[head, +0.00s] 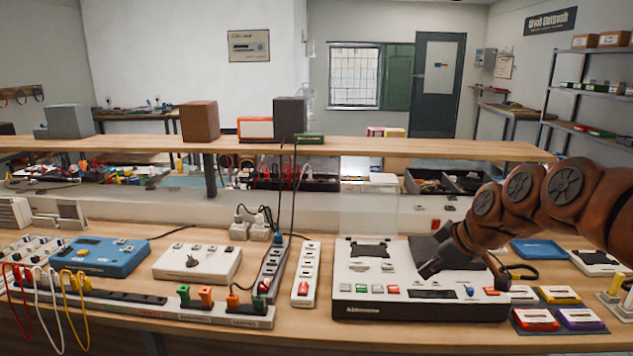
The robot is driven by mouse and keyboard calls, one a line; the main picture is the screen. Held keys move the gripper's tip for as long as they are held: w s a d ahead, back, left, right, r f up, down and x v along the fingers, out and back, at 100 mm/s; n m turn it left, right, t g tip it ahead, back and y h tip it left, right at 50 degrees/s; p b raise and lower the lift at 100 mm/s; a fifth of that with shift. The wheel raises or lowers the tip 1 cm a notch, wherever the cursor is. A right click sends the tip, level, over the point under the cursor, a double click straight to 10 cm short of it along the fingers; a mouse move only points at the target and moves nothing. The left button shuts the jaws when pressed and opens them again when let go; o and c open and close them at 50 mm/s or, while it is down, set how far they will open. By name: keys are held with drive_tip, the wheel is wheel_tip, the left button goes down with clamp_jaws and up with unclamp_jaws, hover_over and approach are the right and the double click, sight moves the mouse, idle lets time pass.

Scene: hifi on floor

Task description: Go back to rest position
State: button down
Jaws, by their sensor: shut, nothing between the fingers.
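My arm reaches in from the right side of the head view. My gripper (430,269) is shut and empty, pointing down and to the left. It appears low over the back part of a white electronic device (410,296) with coloured buttons and a dark front. I cannot tell whether the fingertips touch the device. The gripper and arm hide part of the device's back right side.
The workbench (330,338) also holds power strips (305,275), a blue box (105,257), a white box (197,263) and coloured modules (558,294). A clear upright panel (370,215) stands behind the device. A wooden shelf (420,149) with boxes runs across behind.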

drive_tip(key=s+a+f+m+g+h+p, duration=0.1)
drive_tip(key=s+a+m+g, duration=0.15)
drive_tip(key=s, duration=0.55)
drive_tip(key=s+a+f+m+g+p, duration=0.1)
drive_tip(key=s+a, duration=0.3)
drive_tip(key=s, duration=0.5)
drive_tip(key=s+d+f+m+g+h+p, duration=0.1)
drive_tip(key=s+f+m+g, duration=0.1)
drive_tip(key=s, duration=0.7)
drive_tip(key=s+f+m+g+h+p, duration=0.1)
drive_tip(key=s+m, duration=0.3)
drive_tip(key=s, duration=0.6)
drive_tip(key=shift+d+f+g+h+p, duration=0.35)
drive_tip(key=shift+f+g, duration=0.2)
drive_tip(key=shift+f, duration=0.25)
